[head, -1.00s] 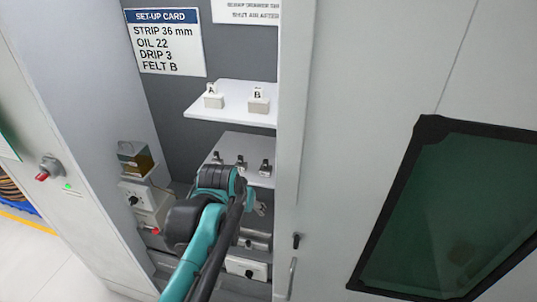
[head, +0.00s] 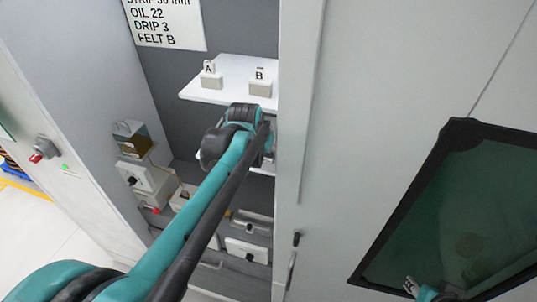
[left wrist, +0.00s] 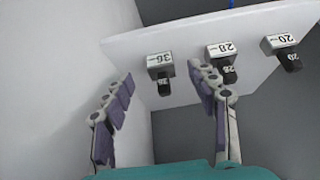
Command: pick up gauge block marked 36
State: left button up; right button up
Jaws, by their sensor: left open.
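The gauge block marked 36 (left wrist: 160,60) is a small pale block with a dark knob-like part, on the white shelf (left wrist: 120,46) in the left wrist view. Its label appears upside down. Blocks marked 28 (left wrist: 222,49) and 20 (left wrist: 279,42) stand in a row to its right. My left gripper (left wrist: 162,77) is open and empty; its fingers point at the shelf, with block 36 showing between and just beyond the tips. In the head view my left arm (head: 225,160) hides the blocks and most of the lower shelf. A small part of my right arm (head: 428,293) shows at the bottom right.
An upper shelf (head: 222,65) holds felts A (head: 210,78) and B (head: 260,85). A set-up card (head: 165,22) hangs above. The cabinet's pale side panel (head: 300,120) stands close right of my left gripper. A grey wall (left wrist: 60,90) runs left of the blocks' shelf.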

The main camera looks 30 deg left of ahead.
pick_arm(q)
jog(key=shift+w+a+r, duration=0.1)
jog(key=shift+w, duration=0.4)
jog(key=w+f, duration=0.1)
jog(key=w+a+f, duration=0.1)
jog(key=w, duration=0.1)
jog(key=shift+w+f, duration=0.3)
jog(key=shift+f, duration=0.1)
jog(key=shift+s+d, duration=0.1)
jog(key=shift+r, duration=0.1)
grip_shut()
